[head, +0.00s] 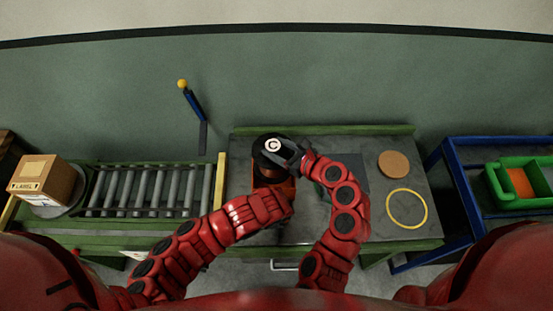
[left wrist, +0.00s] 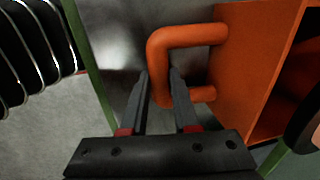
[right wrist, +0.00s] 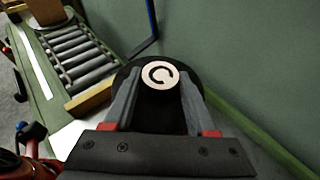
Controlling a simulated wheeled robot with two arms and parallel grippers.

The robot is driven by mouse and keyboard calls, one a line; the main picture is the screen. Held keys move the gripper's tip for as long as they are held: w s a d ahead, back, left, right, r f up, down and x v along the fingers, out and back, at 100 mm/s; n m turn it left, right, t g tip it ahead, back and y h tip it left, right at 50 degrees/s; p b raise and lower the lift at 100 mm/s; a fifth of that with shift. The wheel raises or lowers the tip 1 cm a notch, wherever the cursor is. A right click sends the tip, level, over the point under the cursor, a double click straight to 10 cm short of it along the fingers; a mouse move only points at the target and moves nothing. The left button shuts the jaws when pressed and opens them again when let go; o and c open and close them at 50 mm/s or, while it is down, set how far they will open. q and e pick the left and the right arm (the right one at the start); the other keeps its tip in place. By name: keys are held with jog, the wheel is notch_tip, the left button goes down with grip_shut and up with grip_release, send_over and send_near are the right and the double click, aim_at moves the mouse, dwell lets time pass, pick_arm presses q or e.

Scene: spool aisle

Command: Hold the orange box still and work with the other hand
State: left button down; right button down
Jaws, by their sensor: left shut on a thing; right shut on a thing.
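The orange box (head: 268,184) stands on the workbench, mostly covered by my left arm in the head view. The left wrist view shows its side wall (left wrist: 245,75) and a bent orange handle (left wrist: 190,38). My left gripper (left wrist: 160,78) is shut on that handle. A black spool (head: 262,158) with a white disc marked C (right wrist: 160,74) is at the far side of the box. My right gripper (right wrist: 155,85) is shut on the spool, one finger on each side. I cannot tell whether the spool touches the box.
The grey bench (head: 350,225) has a yellow ring (head: 407,228) and a round tan disc (head: 394,164) at the right. A roller conveyor (head: 150,190) with a cardboard box (head: 45,180) lies left. A green bin (head: 520,197) stands far right. A blue post (head: 193,103) rises behind.

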notch_tip(320, 180, up, 7)
jog(key=shift+r, duration=0.1)
dwell(0.3)
pick_arm(q)
jog(key=c, duration=0.6)
grip_release()
jog(key=r, duration=0.4)
jog(key=s+r, duration=0.1)
jog(key=r, duration=0.3)
jog(key=s+r, duration=0.1)
jog(key=r, duration=0.2)
jog(key=shift+r, duration=0.4)
